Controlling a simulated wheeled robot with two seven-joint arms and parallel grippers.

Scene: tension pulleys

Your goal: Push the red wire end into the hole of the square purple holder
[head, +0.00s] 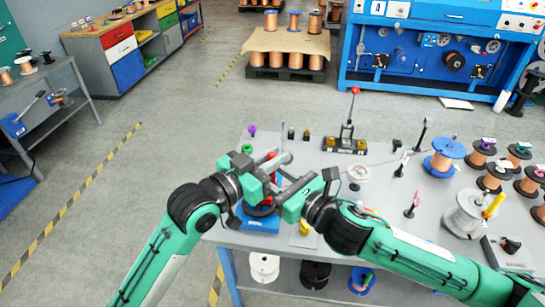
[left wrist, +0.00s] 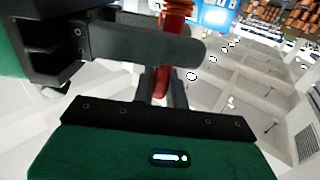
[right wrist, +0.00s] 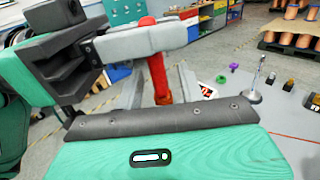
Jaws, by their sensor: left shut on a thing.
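The red wire end (left wrist: 162,82) shows as a red rod between the fingers of my left gripper (left wrist: 164,88), which is shut on it. It also shows in the right wrist view (right wrist: 158,78), standing between the spread fingers of my right gripper (right wrist: 158,88). My right gripper looks open, with gaps beside the red rod. In the head view the two grippers face each other closely above the table's left part. A small purple thing (head: 252,130), likely the holder, stands at the table's far left. It also shows in the right wrist view (right wrist: 234,66); its hole cannot be made out.
A green piece (head: 247,149) stands near the purple one. Small black and yellow pieces (head: 306,135) and a red-knobbed lever fixture (head: 346,143) lie farther right. Spools (head: 445,155) crowd the table's right side. A blue base (head: 258,220) sits below the grippers.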

